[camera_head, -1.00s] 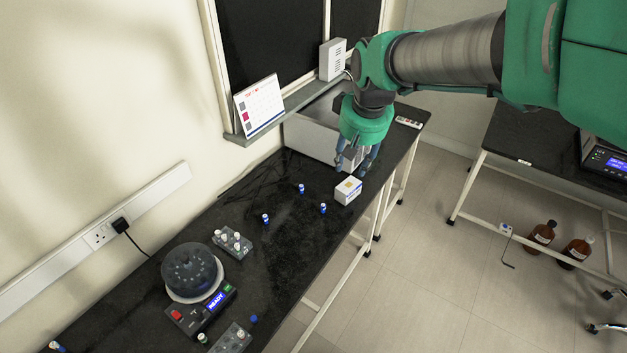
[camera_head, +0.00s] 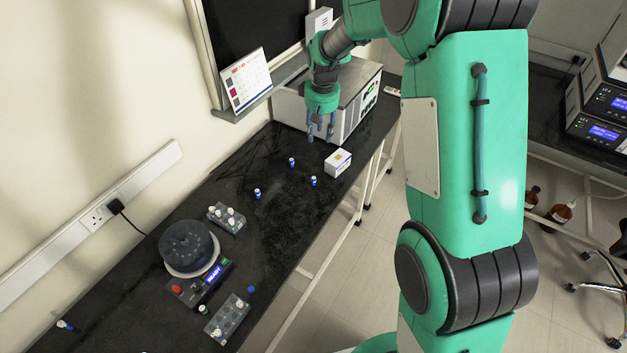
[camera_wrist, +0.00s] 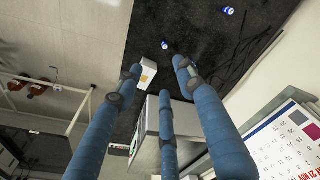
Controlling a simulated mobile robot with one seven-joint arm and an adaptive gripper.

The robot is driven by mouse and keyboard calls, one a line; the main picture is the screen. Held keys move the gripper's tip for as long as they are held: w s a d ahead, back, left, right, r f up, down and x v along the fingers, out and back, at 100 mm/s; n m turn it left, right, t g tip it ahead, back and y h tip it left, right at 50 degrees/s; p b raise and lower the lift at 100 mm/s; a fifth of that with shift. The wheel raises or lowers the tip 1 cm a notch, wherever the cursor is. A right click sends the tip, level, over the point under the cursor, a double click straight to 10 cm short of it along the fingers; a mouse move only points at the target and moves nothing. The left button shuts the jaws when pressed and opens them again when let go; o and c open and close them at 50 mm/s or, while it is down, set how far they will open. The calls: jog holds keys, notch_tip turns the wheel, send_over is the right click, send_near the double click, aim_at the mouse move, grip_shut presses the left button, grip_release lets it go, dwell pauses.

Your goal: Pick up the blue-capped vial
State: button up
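Three small vials with blue markings stand apart on the black bench in the head view: one at the back (camera_head: 292,162), one at the right (camera_head: 313,181), one at the front left (camera_head: 257,194). I cannot clearly tell cap from label on them. Two vials show in the wrist view, one (camera_wrist: 164,45) near the fingertips and one (camera_wrist: 228,10) farther off. My gripper (camera_head: 320,138) has its three fingers spread, pointing down above the bench behind the back vial. In the wrist view my gripper (camera_wrist: 160,76) is open and empty.
A white box (camera_head: 338,162) sits right of the vials; a large grey instrument (camera_head: 352,105) stands behind. A round device (camera_head: 188,248), two vial racks (camera_head: 227,218) (camera_head: 228,318), a blue item (camera_head: 251,288) and a lying vial (camera_head: 65,325) are at the front.

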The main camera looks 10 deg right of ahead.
jog(key=n+g+p, duration=0.1)
jog(key=p, duration=0.1)
send_over(314, 178)
notch_tip(314, 178, down, 18)
jog(key=shift+w+f, duration=0.25)
jog(key=shift+f, duration=0.15)
jog(key=shift+f, duration=0.1)
jog(key=shift+f, duration=4.2)
jog(key=shift+f, duration=0.1)
jog(key=shift+s+f+p, duration=0.15)
jog(key=shift+f+p, duration=0.15)
jog(key=shift+f, duration=2.2)
jog(key=c, duration=0.9)
